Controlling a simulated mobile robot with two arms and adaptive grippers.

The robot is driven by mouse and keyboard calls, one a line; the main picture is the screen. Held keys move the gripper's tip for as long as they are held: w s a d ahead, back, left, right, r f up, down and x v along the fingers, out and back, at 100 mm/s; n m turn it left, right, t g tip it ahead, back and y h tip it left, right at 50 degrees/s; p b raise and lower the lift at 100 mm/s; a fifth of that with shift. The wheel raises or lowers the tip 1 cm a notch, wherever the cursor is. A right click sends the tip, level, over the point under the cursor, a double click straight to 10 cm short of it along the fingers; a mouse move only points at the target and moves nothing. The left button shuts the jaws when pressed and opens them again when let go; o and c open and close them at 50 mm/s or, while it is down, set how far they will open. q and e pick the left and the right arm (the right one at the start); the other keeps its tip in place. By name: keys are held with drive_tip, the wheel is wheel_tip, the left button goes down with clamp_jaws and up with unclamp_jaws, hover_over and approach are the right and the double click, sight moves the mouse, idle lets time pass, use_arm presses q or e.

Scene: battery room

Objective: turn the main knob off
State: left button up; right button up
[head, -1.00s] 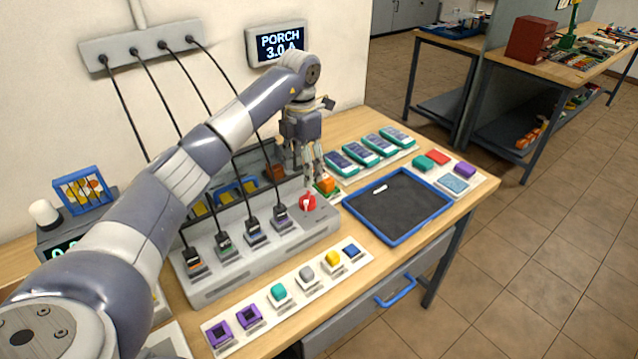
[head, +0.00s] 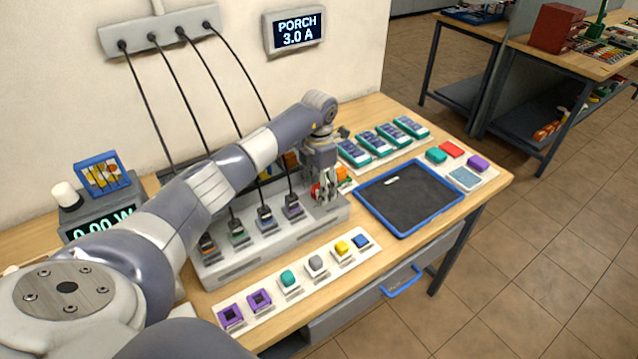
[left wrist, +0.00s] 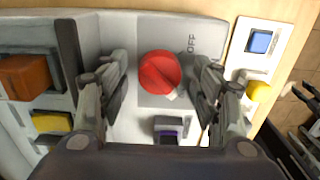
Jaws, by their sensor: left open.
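The main knob (left wrist: 160,72) is a round red dial with a pale pointer, on the grey top of the charger housing (head: 330,215). In the left wrist view the word OFF is printed beside it, and the pointer is turned away from that word. My left gripper (left wrist: 158,95) is open, with one finger on each side of the knob and a gap showing to each. In the head view the left gripper (head: 324,190) is over the right end of the housing and partly hides the knob.
Plugs with black cables (head: 264,218) stand in the housing close to the left gripper. A blue-rimmed dark tray (head: 408,235) lies to the right. A strip with several coloured blocks (head: 312,288) runs along the front. The wall display (head: 296,30) reads PORCH 3.0 A.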

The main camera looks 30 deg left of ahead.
use_arm(q)
drive_tip(key=c, duration=1.1)
use_arm(e)
drive_tip(key=shift+s+f, duration=0.1)
drive_tip(key=shift+s, duration=0.7)
